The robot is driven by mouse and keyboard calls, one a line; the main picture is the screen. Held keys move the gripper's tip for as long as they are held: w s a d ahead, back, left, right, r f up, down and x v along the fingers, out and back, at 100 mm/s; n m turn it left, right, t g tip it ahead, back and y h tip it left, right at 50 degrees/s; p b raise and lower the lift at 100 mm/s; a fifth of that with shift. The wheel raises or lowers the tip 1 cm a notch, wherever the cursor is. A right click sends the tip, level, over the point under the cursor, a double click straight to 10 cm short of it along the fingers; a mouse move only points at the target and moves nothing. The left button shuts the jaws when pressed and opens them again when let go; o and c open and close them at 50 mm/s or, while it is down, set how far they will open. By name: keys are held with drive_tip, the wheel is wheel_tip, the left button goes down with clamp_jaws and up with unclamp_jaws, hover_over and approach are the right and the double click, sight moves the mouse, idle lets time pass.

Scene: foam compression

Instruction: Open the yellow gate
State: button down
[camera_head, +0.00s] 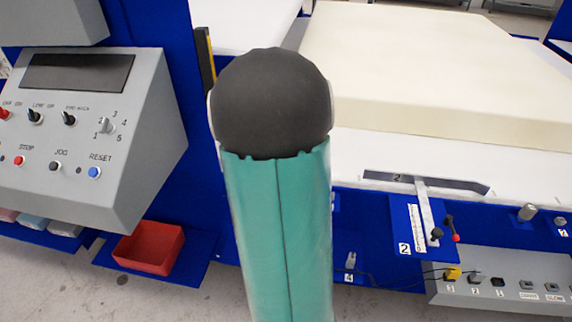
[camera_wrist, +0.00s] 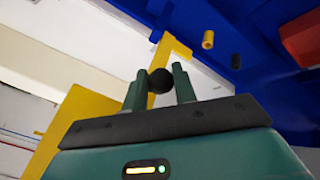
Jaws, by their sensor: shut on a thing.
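The yellow gate (camera_wrist: 82,122) shows in the wrist view as a flat yellow panel at the left, with a narrow yellow bar reaching up behind the fingers. A round black knob (camera_wrist: 160,82) sits between the two green fingers of my gripper (camera_wrist: 158,76), which is shut on it. How the knob joins the gate is hidden. In the head view, my green arm with its dark joint covers the middle. Only a thin yellow and black edge, which may be the gate (camera_head: 207,78), shows left of the joint. My gripper is hidden there.
In the head view, a grey control panel (camera_head: 95,125) and a red bin (camera_head: 150,248) stand at the left. A cream foam block (camera_head: 430,70) lies on a white table at the right. Blue framework and a yellow peg (camera_wrist: 208,39) show in the wrist view.

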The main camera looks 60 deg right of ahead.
drive_tip(key=shift+w+a+f, duration=0.2)
drive_tip(key=shift+w+a, duration=0.05)
drive_tip(key=shift+a, duration=0.1)
drive_tip(key=c, duration=1.1)
unclamp_jaws()
drive_tip(key=shift+w, duration=0.15)
drive_tip(key=shift+d+r, duration=0.2)
drive_tip(key=v, duration=1.3)
drive_tip(key=shift+a+r, duration=0.25)
drive_tip(key=shift+a, duration=0.05)
drive_tip(key=w+a+r+n+t+y, duration=0.1)
drive_tip(key=w+a+r, duration=0.1)
drive_tip(key=a, duration=0.8)
drive_tip(key=w+a+r+n+t+y, duration=0.1)
drive_tip(key=w+a+r+t+y, duration=0.1)
drive_tip(key=a, duration=0.8)
drive_tip(key=s+a+y, duration=0.1)
drive_tip(key=a, duration=0.4)
drive_tip(key=s+a+r+n+y, duration=0.1)
drive_tip(key=s+a, duration=0.1)
drive_tip(key=a, duration=0.3)
drive_tip(key=s+a+n, duration=0.1)
drive_tip(key=s+a, duration=0.1)
drive_tip(key=a, duration=0.4)
drive_tip(key=shift+s+r+y, duration=0.2)
drive_tip(key=shift+y, duration=0.2)
